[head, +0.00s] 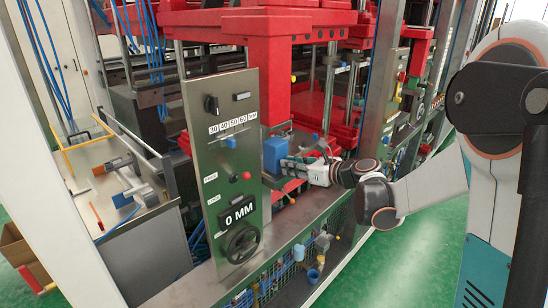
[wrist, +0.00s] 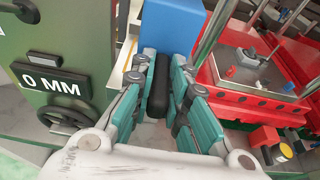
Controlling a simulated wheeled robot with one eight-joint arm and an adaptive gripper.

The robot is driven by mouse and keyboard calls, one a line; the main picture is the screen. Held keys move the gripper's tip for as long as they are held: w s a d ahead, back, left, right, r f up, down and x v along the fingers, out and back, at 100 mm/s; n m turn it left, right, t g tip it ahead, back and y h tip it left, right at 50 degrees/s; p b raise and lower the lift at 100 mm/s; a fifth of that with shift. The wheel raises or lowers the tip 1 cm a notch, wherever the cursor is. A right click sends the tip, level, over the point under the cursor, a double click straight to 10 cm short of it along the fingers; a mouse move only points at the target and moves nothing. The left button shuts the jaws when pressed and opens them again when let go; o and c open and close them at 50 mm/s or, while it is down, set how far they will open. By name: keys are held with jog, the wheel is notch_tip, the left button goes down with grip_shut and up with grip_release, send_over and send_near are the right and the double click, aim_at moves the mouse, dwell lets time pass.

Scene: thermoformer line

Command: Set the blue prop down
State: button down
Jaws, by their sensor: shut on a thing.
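The blue prop (head: 275,153) is an upright blue block behind the right edge of the control panel in the head view. In the wrist view the blue prop (wrist: 172,27) is at the top centre, with a black bar-shaped grip (wrist: 158,85) on its near side. My gripper (head: 288,164) reaches in from the right at the prop's lower part. In the wrist view my gripper's (wrist: 159,80) teal fingers are closed on both sides of the black grip. The prop's underside is hidden, so I cannot tell whether it touches a surface.
The control panel (head: 225,165), with a "0 MM" display and a handwheel (head: 242,244), stands close left of the prop. Red press parts (head: 280,65) rise behind it. A red base with a metal plate (wrist: 245,72) lies to the right in the wrist view. A metal rail (head: 305,235) runs in front.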

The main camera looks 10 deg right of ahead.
jog(key=shift+s+d, duration=0.6)
jog(key=shift+s, duration=0.25)
jog(key=c, duration=1.5)
grip_release()
jog(key=v, duration=1.2)
